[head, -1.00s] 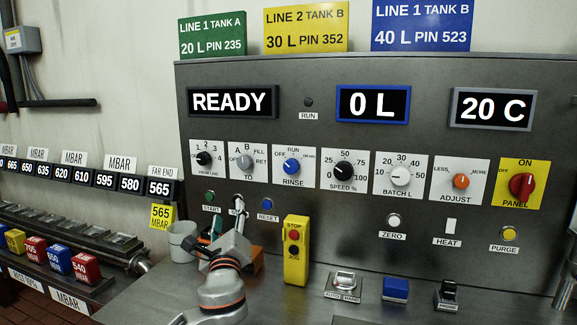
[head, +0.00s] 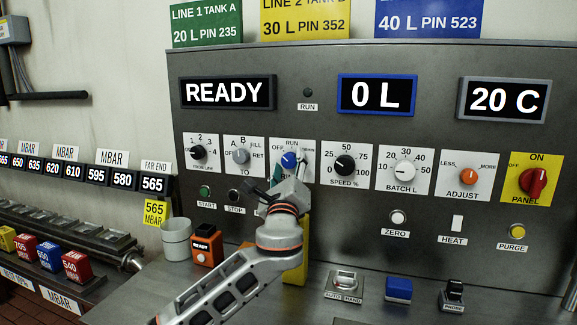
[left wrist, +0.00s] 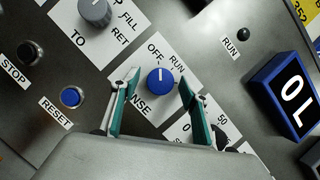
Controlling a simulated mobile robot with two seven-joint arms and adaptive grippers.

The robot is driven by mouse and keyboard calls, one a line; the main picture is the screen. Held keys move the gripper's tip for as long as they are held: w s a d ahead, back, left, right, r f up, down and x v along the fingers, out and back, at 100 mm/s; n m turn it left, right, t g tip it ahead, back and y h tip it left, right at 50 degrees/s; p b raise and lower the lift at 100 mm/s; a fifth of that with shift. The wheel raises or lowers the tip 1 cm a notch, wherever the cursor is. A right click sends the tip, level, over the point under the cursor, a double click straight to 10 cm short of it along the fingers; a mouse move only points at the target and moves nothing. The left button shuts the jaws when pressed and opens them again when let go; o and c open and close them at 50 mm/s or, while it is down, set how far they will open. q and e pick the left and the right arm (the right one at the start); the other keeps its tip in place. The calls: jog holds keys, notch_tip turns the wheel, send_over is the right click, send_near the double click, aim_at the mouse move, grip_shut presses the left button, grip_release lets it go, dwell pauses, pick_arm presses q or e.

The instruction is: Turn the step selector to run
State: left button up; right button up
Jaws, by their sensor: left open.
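The step selector is a blue knob (head: 289,159) on a white plate marked OFF, RUN and RINSE. It also shows in the left wrist view (left wrist: 160,81), where its white pointer line points toward OFF. My left gripper (head: 277,175) is open in front of this plate. In the left wrist view its two teal fingers (left wrist: 157,90) stand on either side of the knob, with a visible gap on both sides. How far the fingertips are from the panel face, I cannot tell. The gripper partly hides the plate in the head view. My right gripper is not in view.
A grey knob (head: 240,156) sits left of the blue one and a black speed knob (head: 345,165) right of it. The blue reset button (left wrist: 70,97) is close by. A yellow stop box (head: 297,262) stands behind my arm. The RUN lamp (head: 308,92) is dark.

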pick_arm(q)
jog(key=shift+w, duration=0.1)
jog(key=c, duration=1.1)
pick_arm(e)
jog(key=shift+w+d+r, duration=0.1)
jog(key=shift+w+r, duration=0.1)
